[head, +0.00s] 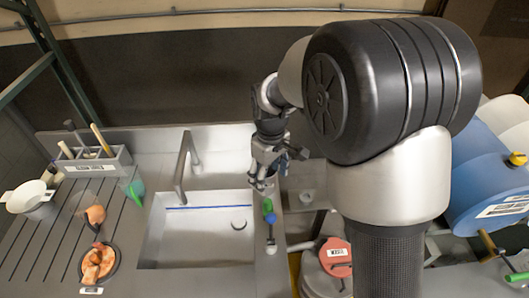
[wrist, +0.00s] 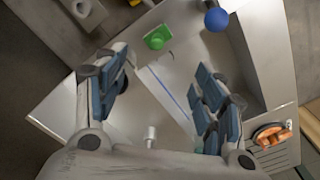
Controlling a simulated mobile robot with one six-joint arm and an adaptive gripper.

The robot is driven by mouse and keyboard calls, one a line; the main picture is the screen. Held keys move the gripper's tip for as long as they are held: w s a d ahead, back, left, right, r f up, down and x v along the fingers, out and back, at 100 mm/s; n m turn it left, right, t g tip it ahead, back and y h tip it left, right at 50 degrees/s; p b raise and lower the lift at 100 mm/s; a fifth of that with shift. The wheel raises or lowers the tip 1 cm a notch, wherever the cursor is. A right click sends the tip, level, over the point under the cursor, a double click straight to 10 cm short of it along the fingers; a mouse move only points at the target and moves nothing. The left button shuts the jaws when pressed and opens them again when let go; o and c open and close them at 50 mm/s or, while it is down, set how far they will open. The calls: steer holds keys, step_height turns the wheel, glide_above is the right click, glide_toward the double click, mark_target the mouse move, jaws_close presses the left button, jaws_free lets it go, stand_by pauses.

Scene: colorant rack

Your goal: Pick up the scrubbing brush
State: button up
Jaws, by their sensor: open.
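My gripper (head: 264,172) is open and empty, hanging above the right edge of the sink. In the wrist view its two blue-padded fingers (wrist: 158,97) stand wide apart with the sink between and below them. A small slim item with a green and blue end (head: 268,211) and a dark lower part lies on the ledge right of the sink, below my gripper. A green piece (wrist: 156,38) and a blue ball (wrist: 216,19) show beyond the fingertips in the wrist view. I cannot tell for certain which item is the scrubbing brush.
The sink (head: 160,246) has a tall faucet (head: 181,172). A grey caddy (head: 117,160) with upright tools, a white cup (head: 32,203), a green item (head: 136,189) and an orange item (head: 93,260) stand left. A red-lidded container (head: 336,253) and blue drum (head: 485,180) are right.

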mark_target(268, 208)
steer(key=f+b, duration=0.1)
steer(key=f, duration=0.8)
steer(key=f+b, duration=0.1)
steer(key=f, duration=0.3)
steer(key=shift+w+a+f+b, duration=0.2)
steer(key=shift+w+a+b, duration=0.05)
steer(key=shift+w+b, duration=0.05)
steer(key=shift+w+d+f+b, duration=0.15)
steer(key=shift+f+b, duration=0.25)
steer(key=shift+f, duration=0.95)
steer(key=shift+d+f+b, duration=0.1)
steer(key=shift+f+b, duration=0.3)
steer(key=shift+f, duration=0.95)
steer(key=shift+r, duration=0.1)
steer(key=c, duration=0.9)
